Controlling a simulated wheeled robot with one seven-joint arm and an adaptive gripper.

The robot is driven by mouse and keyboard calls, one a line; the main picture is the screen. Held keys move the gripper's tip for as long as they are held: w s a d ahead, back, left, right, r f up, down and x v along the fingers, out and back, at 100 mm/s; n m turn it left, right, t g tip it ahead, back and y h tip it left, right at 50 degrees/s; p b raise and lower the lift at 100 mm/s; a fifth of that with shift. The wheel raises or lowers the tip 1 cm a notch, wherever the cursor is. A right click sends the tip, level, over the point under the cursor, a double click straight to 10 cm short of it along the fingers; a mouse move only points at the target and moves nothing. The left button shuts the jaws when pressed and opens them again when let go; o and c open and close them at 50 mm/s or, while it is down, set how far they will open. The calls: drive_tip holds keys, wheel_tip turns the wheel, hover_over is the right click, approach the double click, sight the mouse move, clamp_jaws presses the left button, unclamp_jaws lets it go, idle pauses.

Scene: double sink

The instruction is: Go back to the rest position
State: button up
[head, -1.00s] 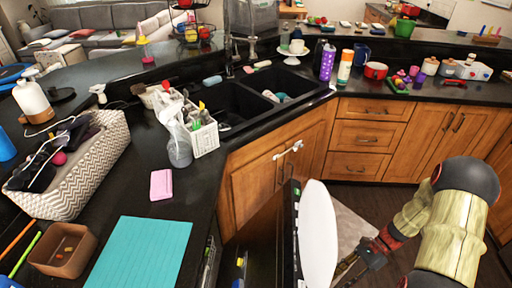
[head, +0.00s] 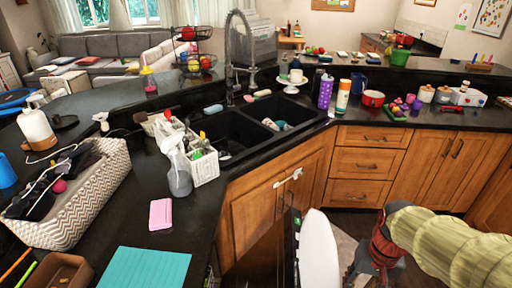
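My gripper (head: 360,275) is dark and sits low in the head view, right of the middle, below a red and black wrist. It is in front of the wooden cabinets, over the floor. My pale yellow arm reaches in from the right edge. The fingers are small, dark and partly cut off by the bottom edge, so I cannot tell whether they are open. I see no object held in them. A white oval object (head: 318,250) stands upright just left of the gripper, with a small gap between them in this view.
A black double sink (head: 240,130) is set in the dark counter. Wooden drawers (head: 361,165) and cabinet doors lie behind my arm. Left of the white object is a dark upright panel (head: 289,240). A patterned basket (head: 85,200) and a white caddy (head: 204,168) stand on the left counter.

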drive_tip(key=s+a+r+n+t, duration=0.1)
drive_tip(key=s+a+r+t, duration=0.1)
drive_tip(key=r, duration=0.4)
drive_tip(key=s+a+r+n+t, duration=0.2)
drive_tip(key=a+r+t, duration=0.1)
drive_tip(key=a+r, duration=0.2)
wheel_tip(320, 180, up, 2)
drive_tip(key=shift+r+p, duration=0.25)
drive_tip(key=shift+p, duration=0.05)
drive_tip(key=shift+s, duration=0.1)
